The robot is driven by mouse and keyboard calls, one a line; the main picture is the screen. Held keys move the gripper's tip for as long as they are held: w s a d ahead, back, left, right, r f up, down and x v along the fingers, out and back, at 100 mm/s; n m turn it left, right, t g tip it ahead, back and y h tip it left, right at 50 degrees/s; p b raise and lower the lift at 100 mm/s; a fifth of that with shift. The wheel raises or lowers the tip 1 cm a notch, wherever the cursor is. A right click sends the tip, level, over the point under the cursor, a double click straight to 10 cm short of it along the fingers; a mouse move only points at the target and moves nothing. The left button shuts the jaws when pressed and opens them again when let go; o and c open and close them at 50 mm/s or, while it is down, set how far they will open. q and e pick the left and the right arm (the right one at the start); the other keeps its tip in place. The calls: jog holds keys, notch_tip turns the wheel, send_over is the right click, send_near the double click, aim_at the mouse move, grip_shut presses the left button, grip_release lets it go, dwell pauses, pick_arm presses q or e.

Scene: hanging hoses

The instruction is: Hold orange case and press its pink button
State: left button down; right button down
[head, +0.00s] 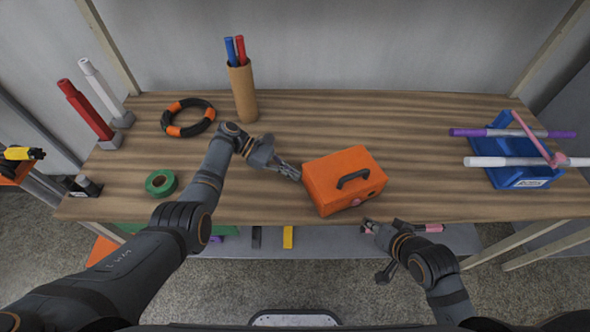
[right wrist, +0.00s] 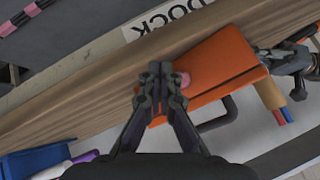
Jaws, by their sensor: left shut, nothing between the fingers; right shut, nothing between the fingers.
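The orange case (head: 345,180) stands on the wooden table near its front edge, with a black handle on top. Its pink button (head: 356,202) is on the front face, low down; the button also shows in the right wrist view (right wrist: 184,79). My left gripper (head: 297,176) is shut and empty, its tips close to the left side of the case; I cannot tell if they touch. My right gripper (head: 368,226) is shut and empty in front of the case near the table edge. In the right wrist view its fingertips (right wrist: 160,66) are just beside the button, and contact is unclear.
A blue bin (head: 518,177) with a purple and a white tube across it is at the right. A green tape roll (head: 161,183), a black-orange ring (head: 189,117) and a cardboard tube (head: 242,92) with pens are left. The table right of the case is clear.

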aim_at(356, 202)
jog(key=shift+w+a, duration=0.3)
jog(key=shift+w, duration=0.4)
jog(key=shift+w+a, duration=0.3)
jog(key=shift+w, duration=0.35)
jog(key=shift+w, duration=0.1)
jog(key=shift+w+a, duration=0.15)
jog(key=shift+w, duration=0.15)
dwell(0.3)
jog(key=shift+w+a, duration=0.2)
jog(key=shift+w, duration=0.25)
dwell(0.6)
jog(key=shift+s+d, duration=0.4)
jog(key=shift+s, duration=0.45)
